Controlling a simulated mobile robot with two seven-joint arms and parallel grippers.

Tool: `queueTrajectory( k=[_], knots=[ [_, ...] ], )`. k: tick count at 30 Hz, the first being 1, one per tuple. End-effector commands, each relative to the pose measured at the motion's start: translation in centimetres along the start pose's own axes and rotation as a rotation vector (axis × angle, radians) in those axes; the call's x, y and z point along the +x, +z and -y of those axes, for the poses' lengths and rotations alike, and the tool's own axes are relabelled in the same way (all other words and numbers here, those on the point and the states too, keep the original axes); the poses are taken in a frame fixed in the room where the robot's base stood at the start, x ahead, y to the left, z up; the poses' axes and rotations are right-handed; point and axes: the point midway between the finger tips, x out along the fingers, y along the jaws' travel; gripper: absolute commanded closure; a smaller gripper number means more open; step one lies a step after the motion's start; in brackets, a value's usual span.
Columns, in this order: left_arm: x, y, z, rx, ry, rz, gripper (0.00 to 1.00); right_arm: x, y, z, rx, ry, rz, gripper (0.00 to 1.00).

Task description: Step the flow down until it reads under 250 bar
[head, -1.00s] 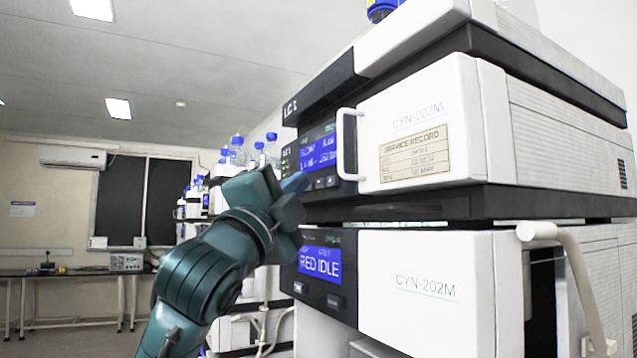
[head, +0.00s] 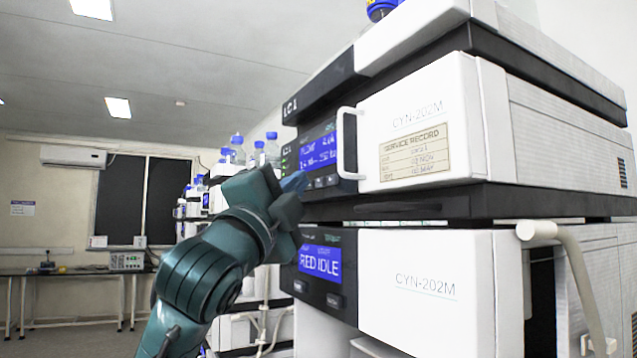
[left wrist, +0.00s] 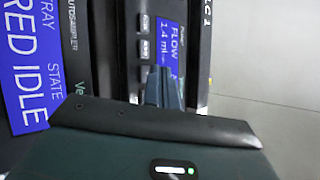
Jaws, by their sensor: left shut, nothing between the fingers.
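The upper module of the column stack, with "LC1" above it, has a blue flow display (head: 318,153) with a FLOW line and a smaller line below; its bar figure is too blurred to read surely. In the left wrist view the display (left wrist: 171,40) reads FLOW and 1.4 ml, turned sideways and partly covered by the fingers. Small dark buttons (head: 325,182) sit below the display. My left gripper (head: 297,182) is shut and empty, its fingertips at the panel's lower left by the buttons. It also shows in the left wrist view (left wrist: 165,88); whether it touches a button is hidden.
Below, a second module's display (head: 320,263) reads RED IDLE. A white handle (head: 342,145) stands out just right of the flow display. Bottles with blue caps (head: 237,152) stand behind to the left. A bench (head: 70,272) lies far left.

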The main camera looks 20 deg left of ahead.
Motion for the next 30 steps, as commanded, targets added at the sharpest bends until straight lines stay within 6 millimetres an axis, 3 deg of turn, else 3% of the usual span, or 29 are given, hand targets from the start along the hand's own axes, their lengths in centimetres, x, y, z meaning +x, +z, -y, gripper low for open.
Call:
queueTrajectory(
  k=[30],
  knots=[
    [0.63, -0.44, -0.42, -0.001, 0.002, 0.0, 1.0, -0.03, -0.68, 0.13, 0.01, 0.002, -0.006, 1.0]
  ],
)
